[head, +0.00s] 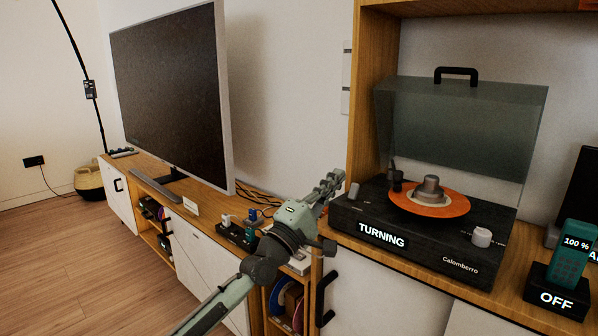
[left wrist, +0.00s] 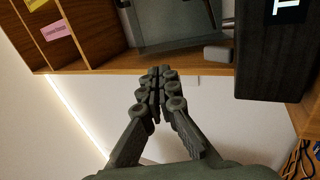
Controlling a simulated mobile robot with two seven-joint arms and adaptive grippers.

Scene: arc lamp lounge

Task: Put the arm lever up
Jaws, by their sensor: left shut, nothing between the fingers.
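The black record player (head: 430,225) stands on the wooden cabinet, with an orange record (head: 455,206) on it and a front sign reading TURNING. A small grey lever-like piece (head: 354,190) is at its left side; it also shows in the left wrist view (left wrist: 217,54) beside the dark player body (left wrist: 262,75). I cannot be sure that this is the arm lever. A dark post (head: 396,180), perhaps the tonearm base, stands behind the record. My left gripper (head: 334,181) is shut and empty, just left of the grey piece and apart from it. My right gripper is out of view.
The player's tinted lid (head: 460,125) stands open. A wooden shelf side panel (head: 369,100) rises behind the player's left end. A large television (head: 170,85) stands to the left. A teal handset (head: 570,255) above an OFF sign stands at the right.

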